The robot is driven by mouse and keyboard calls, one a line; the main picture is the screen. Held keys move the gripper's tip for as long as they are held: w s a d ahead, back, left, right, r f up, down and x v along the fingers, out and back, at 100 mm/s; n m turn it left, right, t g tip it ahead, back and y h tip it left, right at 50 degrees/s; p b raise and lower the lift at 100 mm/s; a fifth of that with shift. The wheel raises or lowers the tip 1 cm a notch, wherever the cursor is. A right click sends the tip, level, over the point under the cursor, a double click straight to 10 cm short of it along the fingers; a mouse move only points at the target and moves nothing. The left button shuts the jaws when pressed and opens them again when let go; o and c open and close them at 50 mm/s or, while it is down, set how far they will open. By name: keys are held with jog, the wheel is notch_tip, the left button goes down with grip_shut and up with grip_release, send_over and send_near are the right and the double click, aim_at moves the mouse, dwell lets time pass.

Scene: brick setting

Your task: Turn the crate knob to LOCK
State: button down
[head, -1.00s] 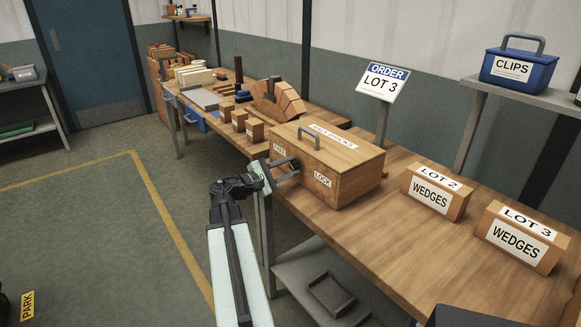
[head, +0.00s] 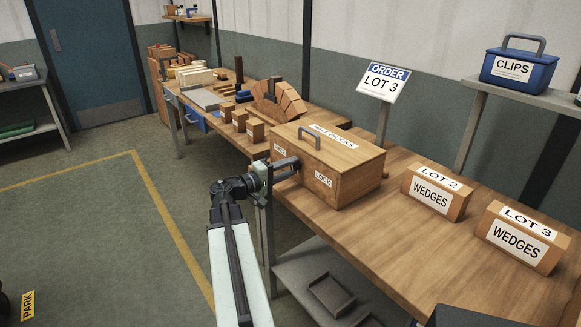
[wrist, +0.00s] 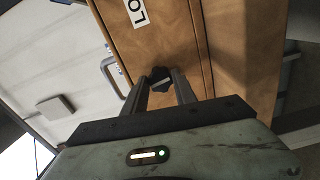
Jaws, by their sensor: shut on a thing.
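The wooden crate (head: 350,176) sits on the bench, with a LOCK label (head: 323,179) on its front face and a second label (head: 279,149) at left, too small to read surely. My gripper (head: 292,168) reaches that face from the left, between the labels. In the wrist view, the dark crate knob (wrist: 160,76) sits between my fingertips, which are shut on it. A light streak shows on the knob. The crate face (wrist: 165,38) looks rotated, with part of the LOCK label (wrist: 136,11) above. Which label the knob points at, I cannot tell.
Boxes marked LOT 2 WEDGES (head: 434,193) and LOT 3 WEDGES (head: 522,238) stand right of the crate. The ORDER LOT 3 sign (head: 383,82) stands behind. Small wooden blocks (head: 254,130) and a brick arch (head: 279,103) lie beyond. The floor at left is open.

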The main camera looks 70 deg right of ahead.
jog(key=shift+s+a+f+m, duration=0.1)
jog(key=shift+s+m, duration=0.05)
jog(key=shift+m, duration=0.55)
jog(key=c, duration=1)
grip_release()
jog(key=v, duration=0.7)
jog(key=shift+w+a, duration=0.25)
